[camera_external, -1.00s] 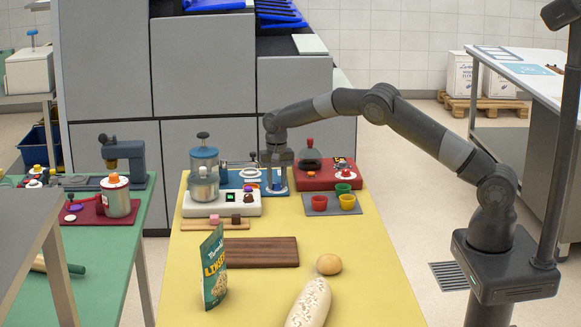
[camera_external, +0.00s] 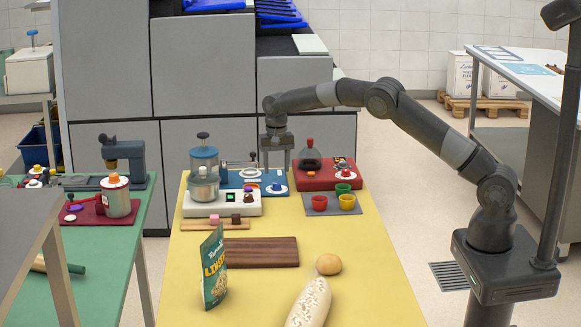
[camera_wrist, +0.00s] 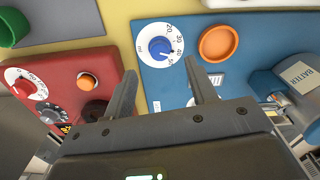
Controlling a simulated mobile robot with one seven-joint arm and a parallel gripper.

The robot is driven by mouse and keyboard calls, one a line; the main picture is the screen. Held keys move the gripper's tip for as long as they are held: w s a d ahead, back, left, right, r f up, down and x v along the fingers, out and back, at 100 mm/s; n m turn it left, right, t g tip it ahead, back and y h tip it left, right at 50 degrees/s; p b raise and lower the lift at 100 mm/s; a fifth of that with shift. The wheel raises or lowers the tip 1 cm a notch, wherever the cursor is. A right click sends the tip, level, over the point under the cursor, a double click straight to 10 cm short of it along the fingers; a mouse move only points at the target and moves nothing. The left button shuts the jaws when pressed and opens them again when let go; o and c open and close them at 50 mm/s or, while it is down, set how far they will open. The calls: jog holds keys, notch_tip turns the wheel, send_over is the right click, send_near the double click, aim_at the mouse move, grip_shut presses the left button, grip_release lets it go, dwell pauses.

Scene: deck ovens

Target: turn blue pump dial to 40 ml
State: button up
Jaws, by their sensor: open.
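The blue pump (camera_external: 232,183) stands at the back of the yellow table, with its blue dial (camera_external: 277,187) at its front right. In the wrist view the blue dial (camera_wrist: 160,48) sits on a white disc marked 20, 30, 40 and 50; its pointer is too small to read surely. My gripper (camera_external: 277,166) is open and empty, pointing down above the dial and apart from it. In the wrist view my gripper (camera_wrist: 160,72) has a finger to either side below the dial. The pump's panel (camera_wrist: 240,50) also shows there.
A red unit (camera_external: 314,179) with its own knobs stands right of the pump. A white unit (camera_external: 240,206) with a metal pot stands in front left. Coloured cups on a grey mat (camera_external: 345,211) lie at front right. An orange round button (camera_wrist: 216,43) sits beside the dial.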

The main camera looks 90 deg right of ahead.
aim_at(277, 184)
jog(key=shift+r, duration=2.55)
jog(key=s+a+r+n+t, duration=0.1)
jog(key=s+a+r+n, duration=0.2)
jog(key=s+a+r, duration=0.55)
jog(key=s+a+r+n+t, duration=0.2)
jog(key=s+a+r+n, duration=0.15)
jog(key=a+r, duration=1)
jog(key=s+a+n+t, duration=0.1)
jog(key=s+a+n, duration=0.3)
jog(key=s+a, duration=0.8)
jog(key=s+a+f+n, duration=0.2)
jog(key=s+a+f, duration=0.1)
jog(key=s, duration=0.3)
jog(key=s+a+f+n+t, duration=0.1)
jog(key=s+a+f+n, duration=0.2)
jog(key=s+a, duration=0.3)
jog(key=shift+s+f+t, duration=0.3)
jog(key=shift+s+f, duration=0.25)
jog(key=shift+s, duration=0.1)
